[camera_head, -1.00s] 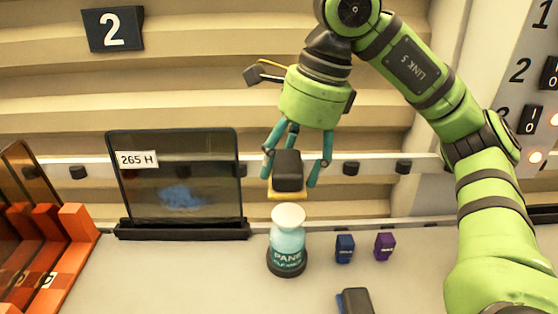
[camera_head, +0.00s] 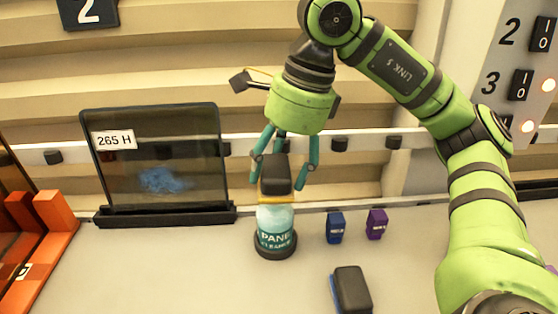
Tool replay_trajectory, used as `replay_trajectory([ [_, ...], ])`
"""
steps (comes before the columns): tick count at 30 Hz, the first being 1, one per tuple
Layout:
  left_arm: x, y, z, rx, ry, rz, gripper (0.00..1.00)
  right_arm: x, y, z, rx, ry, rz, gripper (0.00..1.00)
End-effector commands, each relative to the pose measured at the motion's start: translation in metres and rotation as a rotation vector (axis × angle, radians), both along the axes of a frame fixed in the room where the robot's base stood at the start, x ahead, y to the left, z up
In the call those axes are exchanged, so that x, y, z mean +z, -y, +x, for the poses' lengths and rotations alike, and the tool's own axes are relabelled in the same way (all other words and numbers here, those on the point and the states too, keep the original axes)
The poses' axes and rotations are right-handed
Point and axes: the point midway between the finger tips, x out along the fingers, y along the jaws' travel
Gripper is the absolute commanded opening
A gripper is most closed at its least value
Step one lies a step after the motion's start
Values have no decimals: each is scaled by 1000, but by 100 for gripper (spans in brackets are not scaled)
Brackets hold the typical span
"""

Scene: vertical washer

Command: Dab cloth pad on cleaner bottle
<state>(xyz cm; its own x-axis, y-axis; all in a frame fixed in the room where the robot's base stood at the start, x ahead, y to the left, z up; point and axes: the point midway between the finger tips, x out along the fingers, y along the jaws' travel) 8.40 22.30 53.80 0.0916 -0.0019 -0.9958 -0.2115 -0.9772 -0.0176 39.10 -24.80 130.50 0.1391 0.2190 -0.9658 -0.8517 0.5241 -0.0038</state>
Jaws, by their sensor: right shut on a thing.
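The cleaner bottle (camera_head: 275,231), pale teal with a dark base and "PANE CLEANER" lettering, stands upright on the counter. My right gripper (camera_head: 282,182) points down above it with teal fingers, shut on a dark block with a yellow pad underneath, the cloth pad (camera_head: 276,178). The pad is right over the bottle and hides its white top; it looks to be touching it, though the exact contact is hard to tell. My left gripper is not in view.
A glass pane (camera_head: 158,160) labelled 265 H with a blue smear stands in a black holder at left. An orange rack (camera_head: 45,235) is at far left. Blue (camera_head: 335,228) and purple (camera_head: 376,224) small blocks and a dark blue-edged pad (camera_head: 351,290) lie right of the bottle.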

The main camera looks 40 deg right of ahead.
Motion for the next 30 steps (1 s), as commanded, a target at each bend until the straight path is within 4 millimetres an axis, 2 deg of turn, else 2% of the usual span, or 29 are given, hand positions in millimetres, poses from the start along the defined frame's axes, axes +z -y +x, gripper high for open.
replay_trajectory([
  [30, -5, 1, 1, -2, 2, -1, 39, -5, 0, 0, 0, 0, 0, 38],
])
